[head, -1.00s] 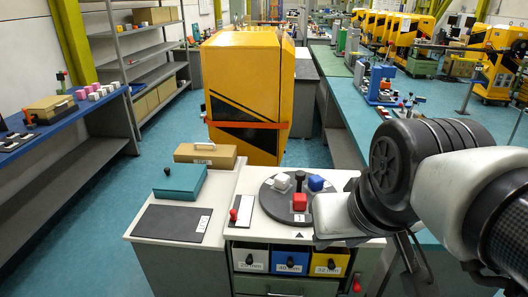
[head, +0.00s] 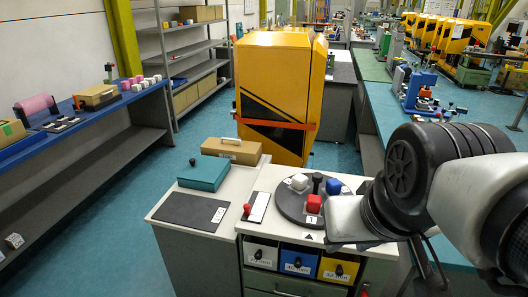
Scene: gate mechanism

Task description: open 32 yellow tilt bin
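The yellow tilt bin (head: 338,269) is the rightmost of three bins in the front of the workbench. Its white label seems to read 32 mm, and it has a black knob. It looks closed, level with its neighbours. The blue bin (head: 298,262) is in the middle and the white bin (head: 261,253) is at the left; both look closed too. My arm comes in from the right and its near links hang over the bench's right end, close above and right of the yellow bin. My gripper's fingers do not show.
A dark round turntable (head: 297,207) with white, red and blue blocks stands on top, beside my arm. A teal box (head: 204,174), a dark mat (head: 187,211) and a cardboard box (head: 231,150) lie left and behind. A yellow cabinet (head: 280,90) stands behind.

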